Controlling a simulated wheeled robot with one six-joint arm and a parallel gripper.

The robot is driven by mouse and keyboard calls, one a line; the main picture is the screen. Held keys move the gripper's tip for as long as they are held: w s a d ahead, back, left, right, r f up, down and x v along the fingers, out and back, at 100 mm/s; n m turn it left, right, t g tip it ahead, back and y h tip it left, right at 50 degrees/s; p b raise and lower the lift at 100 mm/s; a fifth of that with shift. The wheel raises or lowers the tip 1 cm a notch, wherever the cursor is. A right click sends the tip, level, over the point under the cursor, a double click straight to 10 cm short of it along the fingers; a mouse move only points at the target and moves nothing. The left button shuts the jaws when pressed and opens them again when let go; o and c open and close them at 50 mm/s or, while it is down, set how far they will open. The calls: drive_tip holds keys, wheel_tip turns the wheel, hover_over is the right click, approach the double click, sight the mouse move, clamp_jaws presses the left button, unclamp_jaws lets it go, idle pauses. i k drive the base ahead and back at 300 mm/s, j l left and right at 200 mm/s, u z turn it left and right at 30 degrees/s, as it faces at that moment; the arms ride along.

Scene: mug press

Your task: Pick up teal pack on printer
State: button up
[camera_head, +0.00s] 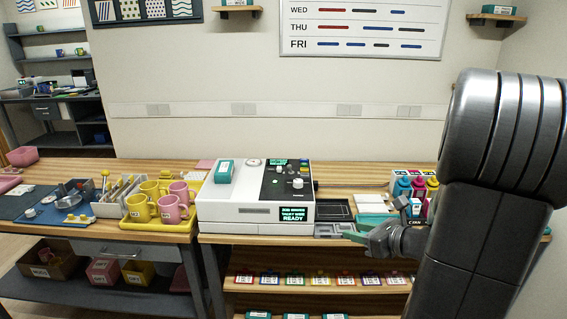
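The teal pack (224,171) is a small teal box with a pale top, lying on the left part of the white printer's (243,209) top. The printer stands on the wooden bench, and its front screen reads READY. My gripper (380,220) is at the right of the printer, over the right part of the bench, well apart from the pack. Its two green-tipped fingers look spread, with nothing clear between them. My arm hides part of the bench at the right.
Yellow and pink mugs (141,208) stand in a yellow tray left of the printer. A dark control panel with knobs (286,181) covers the printer's right top. Space above the printer is free.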

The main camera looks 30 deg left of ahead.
sight(224, 172)
drive_tip(key=j+z, duration=0.2)
drive_tip(key=j, duration=0.25)
drive_tip(key=k+j+z, duration=0.2)
drive_tip(key=j, duration=0.25)
drive_tip(key=j+z, duration=0.2)
drive_tip(key=j, duration=0.25)
drive_tip(key=k+j+z, duration=0.2)
drive_tip(key=j, duration=0.25)
drive_tip(key=j+z, duration=0.2)
drive_tip(key=j, duration=0.2)
drive_tip(key=k+j+z, duration=0.2)
drive_tip(key=j, duration=0.2)
drive_tip(key=k+j, duration=0.2)
drive_tip(key=j, duration=0.15)
drive_tip(key=k+j, duration=0.15)
drive_tip(key=j, duration=0.2)
drive_tip(key=k+j, duration=0.2)
drive_tip(key=j, duration=0.15)
